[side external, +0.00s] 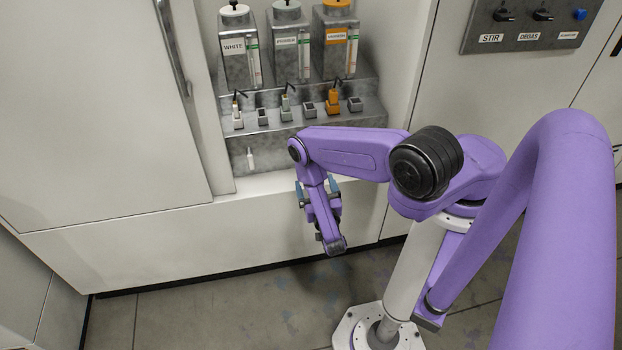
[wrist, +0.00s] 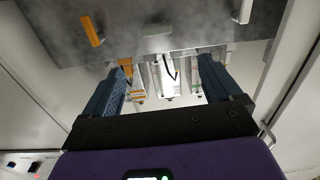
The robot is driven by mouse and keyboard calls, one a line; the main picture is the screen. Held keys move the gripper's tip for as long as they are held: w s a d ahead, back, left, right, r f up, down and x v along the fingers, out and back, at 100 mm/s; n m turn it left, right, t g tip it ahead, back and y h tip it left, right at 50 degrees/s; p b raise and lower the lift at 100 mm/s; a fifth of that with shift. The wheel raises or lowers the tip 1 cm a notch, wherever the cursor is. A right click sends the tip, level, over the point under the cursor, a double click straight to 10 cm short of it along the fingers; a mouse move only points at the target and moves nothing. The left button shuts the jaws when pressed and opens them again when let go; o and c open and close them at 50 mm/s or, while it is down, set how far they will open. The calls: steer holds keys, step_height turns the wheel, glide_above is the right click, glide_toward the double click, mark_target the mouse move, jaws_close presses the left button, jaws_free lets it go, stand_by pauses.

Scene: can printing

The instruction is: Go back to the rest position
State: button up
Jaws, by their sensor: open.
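My gripper (side external: 316,188) hangs in front of the white cabinet, below and in front of the metal ink station. My purple arm partly hides it in the side external view. In the wrist view its two blue fingers stand wide apart on either side of the gap (wrist: 161,78), with nothing held between them. The station and its containers show beyond the fingers, apart from them.
The stepped metal station (side external: 290,140) carries a white-labelled container (side external: 236,65), a grey middle one (side external: 289,50) and an orange-labelled one (side external: 336,50). Small valves and blocks stand below them. A switch panel (side external: 525,28) is at upper right. The floor (side external: 220,300) is clear at lower left.

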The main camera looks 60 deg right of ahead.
steer(key=w+a+r+n+y, duration=0.1)
steer(key=w+a+n+y, duration=0.3)
steer(key=w+a+n, duration=0.45)
steer(key=w+a+r+n+y, duration=0.1)
steer(key=w+a+n+y, duration=0.3)
steer(key=w, duration=0.8)
steer(key=w+a+r+n+g+y, duration=0.1)
steer(key=a+r+n+g+y, duration=0.1)
steer(key=a+r+n+y, duration=0.45)
steer(key=w+a+r+n+g+y, duration=0.15)
steer(key=a+r, duration=0.25)
steer(key=a, duration=0.5)
steer(key=s+a+r+g, duration=0.2)
steer(key=s+r+g, duration=0.3)
steer(key=s+r, duration=1.05)
steer(key=s+d+r+g+h, duration=0.1)
steer(key=s+d+r+g, duration=0.1)
steer(key=s+d, duration=0.7)
steer(key=s+d+r+g+h, duration=0.2)
steer(key=s+d+r, duration=0.3)
steer(key=s, duration=1.2)
steer(key=d, duration=0.4)
steer(key=shift+n, duration=0.35)
